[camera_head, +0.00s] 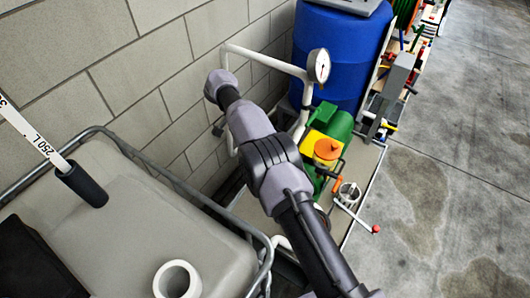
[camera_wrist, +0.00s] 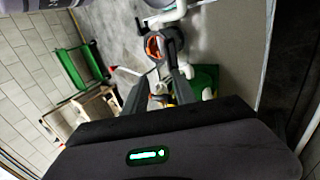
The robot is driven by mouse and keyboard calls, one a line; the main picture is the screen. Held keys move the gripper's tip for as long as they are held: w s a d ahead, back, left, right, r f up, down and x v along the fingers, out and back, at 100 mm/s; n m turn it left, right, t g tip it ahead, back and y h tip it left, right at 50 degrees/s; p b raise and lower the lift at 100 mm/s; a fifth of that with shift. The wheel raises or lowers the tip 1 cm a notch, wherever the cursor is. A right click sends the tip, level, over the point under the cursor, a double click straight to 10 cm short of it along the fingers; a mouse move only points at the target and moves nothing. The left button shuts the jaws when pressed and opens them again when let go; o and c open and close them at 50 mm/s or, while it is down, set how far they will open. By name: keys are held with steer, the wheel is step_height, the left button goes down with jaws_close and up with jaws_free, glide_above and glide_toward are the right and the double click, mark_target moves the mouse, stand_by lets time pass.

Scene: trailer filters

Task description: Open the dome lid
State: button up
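No part can be told for sure as the dome lid. In the head view, a green and yellow pump unit (camera_head: 322,143) carries an orange cap (camera_head: 327,151). Beside it stands a small grey round fitting (camera_head: 349,194) with an orange part at its edge. In the wrist view, a round, dark-centred fitting with an orange rim (camera_wrist: 153,46) lies beyond my fingertips. My gripper (camera_wrist: 158,74) points at it with its two dark fingers apart; nothing shows held between them. I cannot tell whether a finger touches the fitting. My gripper cannot be made out in the head view.
A white lever with a red knob (camera_head: 376,229) sticks out near the fitting. White pipes with a gauge (camera_head: 318,66) and a blue barrel (camera_head: 340,50) stand behind. A caged pale tank (camera_head: 130,225) fills the left. Concrete floor (camera_head: 450,170) is clear at right.

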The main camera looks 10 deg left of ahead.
steer(key=shift+w+n, duration=0.15)
steer(key=shift+n, duration=0.45)
steer(key=c, duration=0.5)
steer(key=n, duration=0.3)
steer(key=shift+w+d+f+n+y, duration=0.1)
steer(key=shift+w+d+n+y, duration=0.1)
steer(key=shift+w+n+y, duration=0.15)
jaws_close()
step_height(320, 180, down, 10)
steer(key=s+d+n+t+y+b, duration=0.1)
steer(key=s+d+n+y+b, duration=0.1)
steer(key=n, duration=1.1)
steer(key=shift+d+t+y+b, duration=0.45)
steer(key=shift+y+b, duration=0.1)
steer(key=shift+y, duration=0.6)
steer(key=shift+s, duration=0.1)
